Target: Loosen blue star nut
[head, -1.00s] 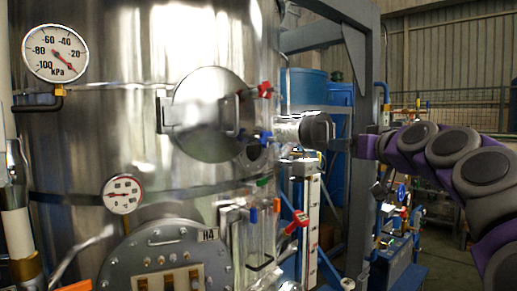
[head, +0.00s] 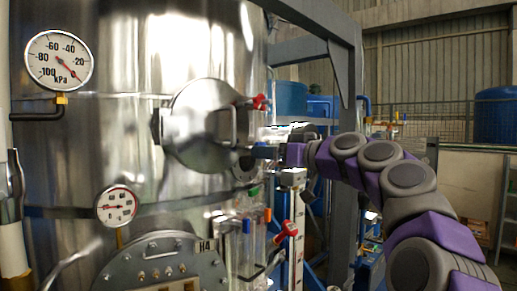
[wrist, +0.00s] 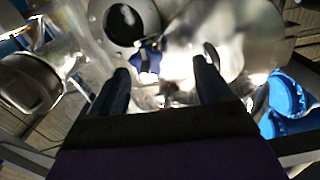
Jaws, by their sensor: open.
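The blue star nut (wrist: 147,60) shows in the wrist view as a small dark blue knob near the round port. It sits just ahead of my open gripper (wrist: 163,66), nearer the left finger and between the two fingers as pictured. Nothing is seen held, and I cannot tell whether a finger touches the nut. In the head view, my gripper (head: 277,152) reaches left to the vessel's side, beside the round hatch. It mostly hides the nut there.
The steel vessel (head: 90,150) fills the left side, with a round hatch (head: 200,125) and a red star nut (head: 259,102) above my gripper. A red-handled valve (head: 286,231) stands below. A grey steel frame (head: 345,70) rises behind my arm.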

